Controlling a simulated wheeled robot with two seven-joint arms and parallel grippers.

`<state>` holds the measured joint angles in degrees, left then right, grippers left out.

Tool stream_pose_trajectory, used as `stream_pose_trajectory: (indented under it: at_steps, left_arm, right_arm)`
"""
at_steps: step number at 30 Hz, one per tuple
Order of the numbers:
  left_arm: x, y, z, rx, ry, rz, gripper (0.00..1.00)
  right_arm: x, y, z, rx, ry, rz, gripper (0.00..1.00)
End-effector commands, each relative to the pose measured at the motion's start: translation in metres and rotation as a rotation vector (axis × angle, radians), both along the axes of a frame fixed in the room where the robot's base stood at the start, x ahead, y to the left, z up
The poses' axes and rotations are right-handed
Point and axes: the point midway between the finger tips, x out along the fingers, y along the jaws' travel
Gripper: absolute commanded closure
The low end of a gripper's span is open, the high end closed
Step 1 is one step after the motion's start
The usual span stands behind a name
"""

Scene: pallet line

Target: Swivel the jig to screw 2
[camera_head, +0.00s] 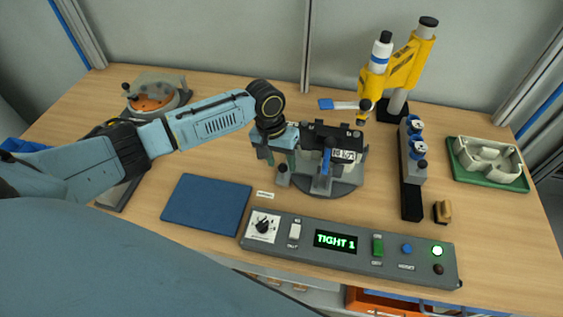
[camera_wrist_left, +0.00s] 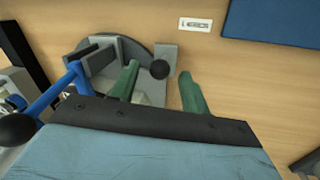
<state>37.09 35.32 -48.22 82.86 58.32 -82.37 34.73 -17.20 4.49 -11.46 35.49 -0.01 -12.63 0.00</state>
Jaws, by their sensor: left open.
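The jig (camera_head: 343,177) stands on a round grey turntable (camera_head: 349,190) in the middle of the bench, holding a dark part with a white label. A blue clamp lever (camera_head: 325,160) rises at its front; it also shows in the left wrist view (camera_wrist_left: 58,92). A dark ball knob (camera_head: 283,168) sits on a grey tab at the turntable's left edge. My left gripper (camera_head: 278,159) is open just above this knob. In the left wrist view, the knob (camera_wrist_left: 160,69) appears between the green fingers (camera_wrist_left: 158,88); whether they touch it I cannot tell. My right gripper is out of view.
A control box (camera_head: 350,248) in front reads "TIGHT 1", with a green light lit. A blue mat (camera_head: 206,203) lies left of the jig.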

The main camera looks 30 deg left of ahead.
Motion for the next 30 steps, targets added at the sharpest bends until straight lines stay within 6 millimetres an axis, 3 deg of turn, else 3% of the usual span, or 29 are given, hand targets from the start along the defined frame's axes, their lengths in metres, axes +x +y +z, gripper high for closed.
stream_pose_trajectory:
  at_steps: [4,13,24,30]
  left_arm:
    - [0.0003,-0.0017,-0.0106,0.001,-0.001,-0.001,0.54]
    - [0.0003,-0.0024,-0.0126,0.0,-0.002,-0.002,0.54]
    - [0.0003,-0.0023,-0.0123,0.0,-0.001,-0.001,1.0]
    - [0.0003,-0.0019,-0.0121,0.0,-0.001,-0.001,1.0]
  right_arm:
    - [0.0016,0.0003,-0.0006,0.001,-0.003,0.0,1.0]
    - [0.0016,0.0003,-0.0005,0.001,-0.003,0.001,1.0]
    - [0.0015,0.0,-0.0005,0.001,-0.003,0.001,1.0]
    - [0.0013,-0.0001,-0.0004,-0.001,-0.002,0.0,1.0]
